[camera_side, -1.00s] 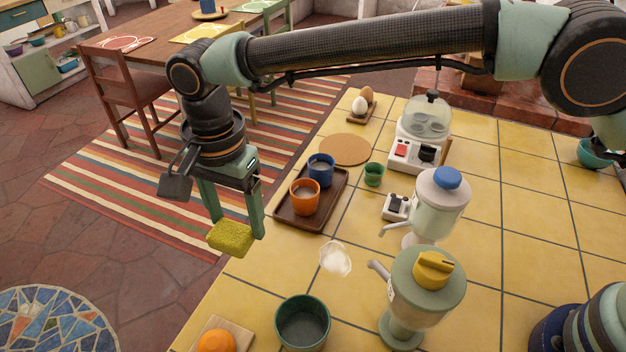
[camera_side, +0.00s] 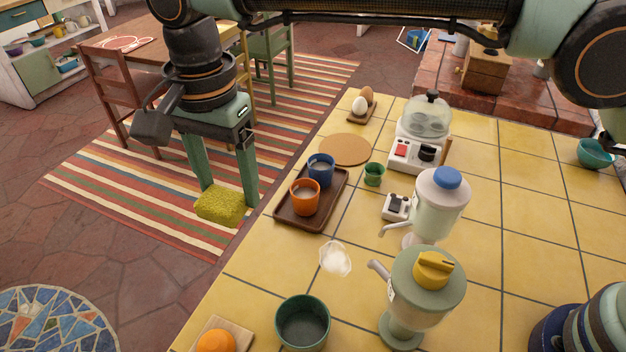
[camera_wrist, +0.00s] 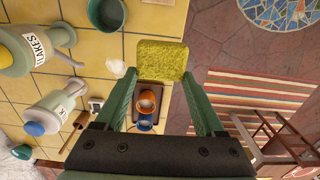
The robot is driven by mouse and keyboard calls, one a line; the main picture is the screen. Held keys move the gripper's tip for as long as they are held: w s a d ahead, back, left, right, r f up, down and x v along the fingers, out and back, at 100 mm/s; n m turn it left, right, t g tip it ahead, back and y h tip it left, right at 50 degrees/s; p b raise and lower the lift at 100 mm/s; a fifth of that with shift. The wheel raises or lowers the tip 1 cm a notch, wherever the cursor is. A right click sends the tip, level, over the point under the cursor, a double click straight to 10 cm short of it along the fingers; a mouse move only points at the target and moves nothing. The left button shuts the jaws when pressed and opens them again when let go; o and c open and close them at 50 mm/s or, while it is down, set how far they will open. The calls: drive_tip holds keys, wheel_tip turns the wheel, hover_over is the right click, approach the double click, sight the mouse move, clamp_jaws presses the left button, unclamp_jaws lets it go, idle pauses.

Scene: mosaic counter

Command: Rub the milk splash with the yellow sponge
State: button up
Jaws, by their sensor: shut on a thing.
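The yellow sponge (camera_side: 221,206) is held between the fingers of my gripper (camera_side: 229,196), which is shut on it. In the side view it hangs in the air at the left, over or beyond the counter's left edge. The sponge also shows in the wrist view (camera_wrist: 161,59), between the fingertips. The milk splash (camera_side: 335,259) is a white patch on the yellow tiles, right of and below the sponge in the side view. It shows in the wrist view (camera_wrist: 116,68), left of the sponge. The sponge is apart from the splash.
A brown tray (camera_side: 331,214) with an orange cup (camera_side: 304,197) and a blue cup (camera_side: 320,170) stands behind the splash. A dark green bowl (camera_side: 302,323) is in front. Dispensers (camera_side: 424,300) stand to the right. An orange (camera_side: 215,342) sits at the front left.

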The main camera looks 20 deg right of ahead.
drive_tip(key=d+f, duration=0.6)
hover_over(334, 261)
wheel_tip(334, 261, down, 6)
drive_tip(key=shift+s+d+f, duration=0.1)
drive_tip(key=shift+s+f, duration=0.05)
drive_tip(key=shift+f, duration=1.15)
drive_tip(key=shift+s+d+f, duration=0.1)
drive_tip(key=shift+s+f, duration=0.05)
drive_tip(key=shift+f, duration=1.1)
drive_tip(key=shift+s+d+f, duration=0.1)
drive_tip(key=shift+s+f, duration=0.05)
drive_tip(key=shift+f, duration=1.15)
drive_tip(key=shift+w+d+f, duration=0.2)
drive_tip(key=shift+w+d, duration=0.25)
drive_tip(key=shift+w, duration=0.15)
drive_tip(key=shift+w+d, duration=2.1)
drive_tip(key=shift+s+a, duration=2.65)
drive_tip(key=shift+a, duration=0.1)
drive_tip(key=shift+w+d, duration=0.25)
drive_tip(key=shift+w, duration=0.2)
drive_tip(key=shift+w+d, duration=0.2)
drive_tip(key=shift+w, duration=0.25)
drive_tip(key=shift+w+d, duration=1.95)
drive_tip(key=shift+s+a, duration=2.5)
drive_tip(key=shift+a, duration=0.05)
drive_tip(key=shift+a+r, duration=0.1)
drive_tip(key=shift+r, duration=0.1)
wheel_tip(334, 261, up, 8)
